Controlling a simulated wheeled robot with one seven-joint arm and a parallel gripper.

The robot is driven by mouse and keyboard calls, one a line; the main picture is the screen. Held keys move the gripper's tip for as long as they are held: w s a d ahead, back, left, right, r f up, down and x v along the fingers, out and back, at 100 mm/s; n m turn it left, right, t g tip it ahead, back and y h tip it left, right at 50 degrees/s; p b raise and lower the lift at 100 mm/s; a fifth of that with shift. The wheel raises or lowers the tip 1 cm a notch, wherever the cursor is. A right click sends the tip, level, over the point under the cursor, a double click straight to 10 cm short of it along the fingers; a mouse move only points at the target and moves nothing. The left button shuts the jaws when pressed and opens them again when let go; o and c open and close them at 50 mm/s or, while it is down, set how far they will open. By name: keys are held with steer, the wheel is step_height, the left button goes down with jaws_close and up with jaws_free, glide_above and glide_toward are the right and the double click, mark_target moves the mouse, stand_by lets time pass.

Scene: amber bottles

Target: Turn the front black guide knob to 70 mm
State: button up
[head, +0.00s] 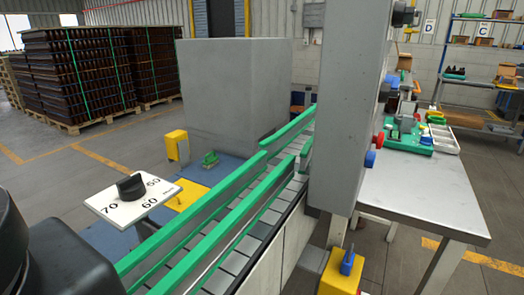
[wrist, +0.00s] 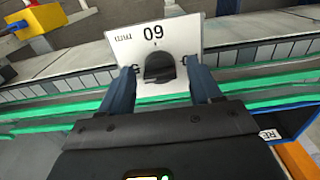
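In the wrist view a black knob (wrist: 160,67) stands on a white dial plate (wrist: 186,32). The number 60 reads upside down above the knob, and other marks are partly hidden by the fingers. My gripper (wrist: 161,74) is open, its two blue fingers on either side of the knob with a visible gap on each side. In the head view a black knob (head: 131,187) sits on a white plate (head: 108,208) marked 70 and 60, left of the conveyor. I cannot tell whether both views show the same knob. My fingers are not visible in the head view.
Green guide rails (head: 230,212) run along the slatted conveyor (head: 239,255); green rails (wrist: 60,108) also cross the wrist view. A grey column (head: 345,110) and a grey box (head: 235,90) stand beside the line. A table (head: 425,195) is at right.

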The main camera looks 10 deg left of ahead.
steer(key=c, duration=1)
